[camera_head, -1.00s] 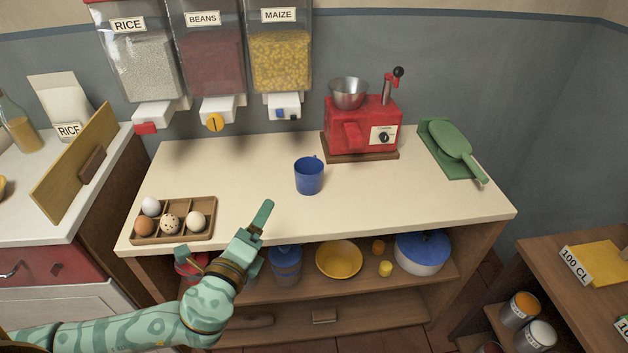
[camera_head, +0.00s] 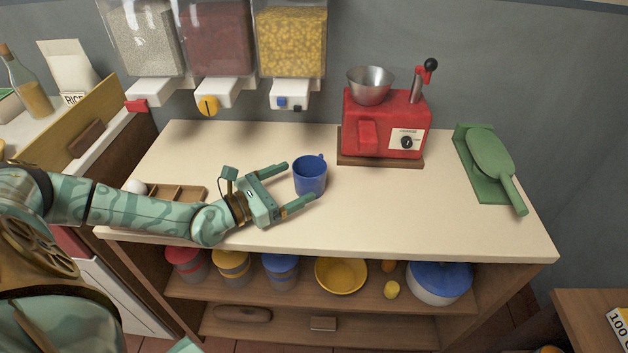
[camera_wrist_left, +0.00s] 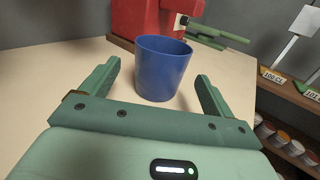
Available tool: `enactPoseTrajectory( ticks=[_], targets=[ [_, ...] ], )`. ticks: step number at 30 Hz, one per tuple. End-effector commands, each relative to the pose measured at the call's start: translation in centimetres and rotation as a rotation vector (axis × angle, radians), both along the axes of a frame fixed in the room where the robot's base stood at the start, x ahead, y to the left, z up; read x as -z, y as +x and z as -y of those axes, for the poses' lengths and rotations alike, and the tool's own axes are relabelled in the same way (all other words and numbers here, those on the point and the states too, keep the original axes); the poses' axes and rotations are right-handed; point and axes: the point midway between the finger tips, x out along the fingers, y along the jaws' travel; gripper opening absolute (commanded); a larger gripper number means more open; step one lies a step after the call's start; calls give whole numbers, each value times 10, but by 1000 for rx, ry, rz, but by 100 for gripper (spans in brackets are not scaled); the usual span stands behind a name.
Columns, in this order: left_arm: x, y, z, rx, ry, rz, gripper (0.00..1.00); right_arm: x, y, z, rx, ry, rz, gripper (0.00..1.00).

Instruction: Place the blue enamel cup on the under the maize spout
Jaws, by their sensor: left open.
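The blue enamel cup (camera_head: 310,177) stands upright on the cream counter. My left gripper (camera_head: 296,184) is open, with its two fingers pointing right and the cup just past and partly between their tips. In the left wrist view the cup (camera_wrist_left: 163,68) stands ahead, between the open fingers (camera_wrist_left: 158,84), with no clear contact on either side. The maize dispenser (camera_head: 291,42) hangs on the wall behind, full of yellow grains. Its white maize spout (camera_head: 290,95) with a blue tab overhangs the back of the counter.
A red grinder (camera_head: 385,123) with a metal bowl stands at the back right, and a green scoop (camera_head: 492,160) lies farther right. The counter (camera_head: 240,146) below the spouts is clear.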

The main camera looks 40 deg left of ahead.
Motion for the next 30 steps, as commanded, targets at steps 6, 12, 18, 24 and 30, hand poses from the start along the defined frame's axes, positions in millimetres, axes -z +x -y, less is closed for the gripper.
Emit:
enactPoseTrajectory(
  ticks=[6, 12, 18, 24, 30],
  targets=[
    [-1, 25, 8, -2, -2, 3, 88, 7, 16, 6, -2, -6, 23, 36],
    [-1, 54, 19, -2, -1, 1, 88, 12, 11, 9, -2, -10, 13, 36],
    [-2, 59, 21, -2, 1, 0, 88, 11, 6, 12, -2, -15, 6, 36],
    [-2, 59, 21, -2, 0, 0, 57, 11, 5, 12, -2, -14, 4, 36],
    [-2, 59, 21, -2, 1, 1, 32, 11, 5, 12, -2, -15, 3, 36]
  ],
)
